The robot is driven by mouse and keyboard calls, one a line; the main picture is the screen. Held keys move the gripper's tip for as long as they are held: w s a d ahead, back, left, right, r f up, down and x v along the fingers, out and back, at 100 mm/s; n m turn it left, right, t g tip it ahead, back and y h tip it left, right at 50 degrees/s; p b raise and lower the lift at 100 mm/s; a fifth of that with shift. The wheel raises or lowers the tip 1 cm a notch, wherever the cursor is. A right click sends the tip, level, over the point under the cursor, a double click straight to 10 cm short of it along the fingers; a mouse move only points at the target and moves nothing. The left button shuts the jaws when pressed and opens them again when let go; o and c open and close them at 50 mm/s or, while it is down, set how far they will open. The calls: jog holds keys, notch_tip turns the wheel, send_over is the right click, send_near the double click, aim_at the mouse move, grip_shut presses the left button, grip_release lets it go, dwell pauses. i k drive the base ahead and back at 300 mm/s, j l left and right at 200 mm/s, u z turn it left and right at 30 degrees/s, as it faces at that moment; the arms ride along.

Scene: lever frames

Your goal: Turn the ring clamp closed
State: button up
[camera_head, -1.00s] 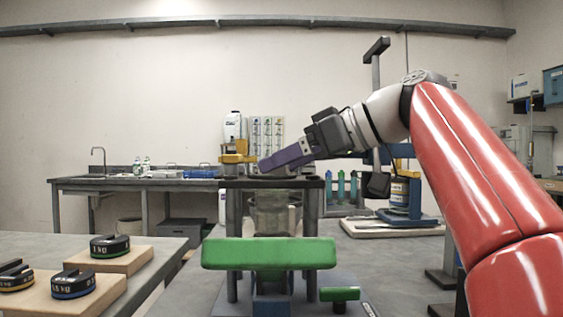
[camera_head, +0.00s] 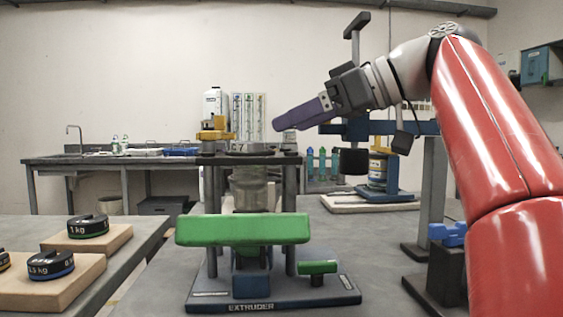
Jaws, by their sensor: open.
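My gripper (camera_head: 278,124) hangs in the air above and slightly right of the extruder top, with its purple fingers pointing left and down. The fingers overlap in this side view, and nothing shows held in them. The extruder (camera_head: 245,290) stands on the bench in front, with a broad green bar (camera_head: 243,230) across its front and a small green handle (camera_head: 317,267) at lower right. A glassy cylinder (camera_head: 249,188) stands between its posts under a dark top plate (camera_head: 206,160). I cannot tell for certain which part is the ring clamp. My gripper touches no part of the extruder.
A yellow fitting (camera_head: 215,131) is at the extruder's upper left. A blue-barred stand (camera_head: 436,190) and a blue handle (camera_head: 447,234) are to the right, near my arm. Weights (camera_head: 88,226) on wooden blocks lie on the left table. A sink bench (camera_head: 100,160) is behind.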

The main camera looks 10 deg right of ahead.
aim_at(216, 127)
jog(key=k, duration=1)
